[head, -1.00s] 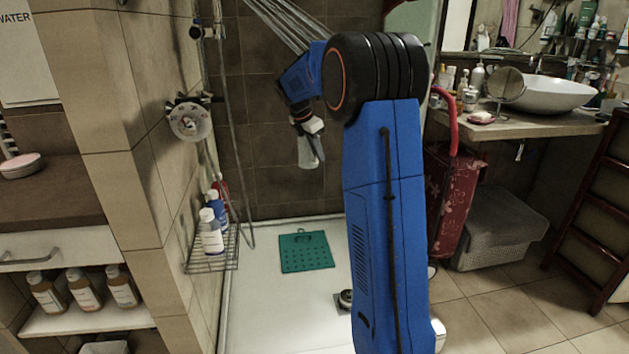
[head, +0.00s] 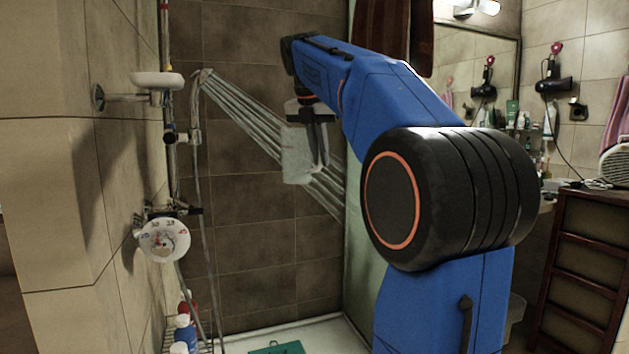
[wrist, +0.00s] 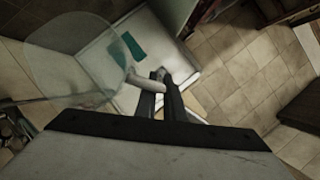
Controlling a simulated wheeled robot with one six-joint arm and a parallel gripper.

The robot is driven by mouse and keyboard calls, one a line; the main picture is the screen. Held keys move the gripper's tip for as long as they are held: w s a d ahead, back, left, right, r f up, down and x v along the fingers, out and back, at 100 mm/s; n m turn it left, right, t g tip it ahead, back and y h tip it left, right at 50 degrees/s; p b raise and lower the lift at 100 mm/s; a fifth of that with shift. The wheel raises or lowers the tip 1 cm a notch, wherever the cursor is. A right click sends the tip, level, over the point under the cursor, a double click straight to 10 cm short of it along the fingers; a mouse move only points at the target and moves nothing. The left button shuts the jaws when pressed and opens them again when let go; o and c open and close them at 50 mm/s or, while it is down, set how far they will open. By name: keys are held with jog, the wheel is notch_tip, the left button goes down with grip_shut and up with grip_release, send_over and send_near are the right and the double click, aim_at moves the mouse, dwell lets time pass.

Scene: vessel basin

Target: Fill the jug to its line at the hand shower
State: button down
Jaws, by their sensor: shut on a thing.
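My gripper (head: 321,140) is shut on the jug (head: 297,154), a pale see-through vessel that hangs roughly upright below my wrist. The wrist view also shows the clear jug (wrist: 72,72) on the left, with its pale handle at the fingers of my gripper (wrist: 162,82). The hand shower (head: 204,76) sits in its holder on the wall rail, with water streams running down to the right. The streams meet the jug's area in the picture; I cannot tell whether they enter it or pass behind. The fill line and water level cannot be made out.
A round shower dial (head: 163,240) and a soap dish (head: 157,79) stick out from the left wall. Bottles (head: 184,332) stand in a wire rack below. A green mat (head: 277,348) lies on the shower floor. A glass panel edges the shower on the right.

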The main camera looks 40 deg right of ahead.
aim_at(300, 144)
jog(key=shift+w+a+r, duration=0.2)
jog(key=shift+w+r, duration=0.15)
jog(key=shift+w, duration=0.9)
jog(key=shift+w+a+r, duration=0.25)
jog(key=shift+w+r, duration=0.05)
jog(key=shift+w, duration=1)
jog(key=shift+w+a+r, duration=0.2)
jog(key=shift+w+r, duration=0.15)
jog(key=shift+w, duration=0.9)
jog(key=shift+s, duration=0.1)
dwell(1.2)
dwell(0.3)
jog(key=shift+w, duration=6.5)
jog(key=shift+s, duration=6.5)
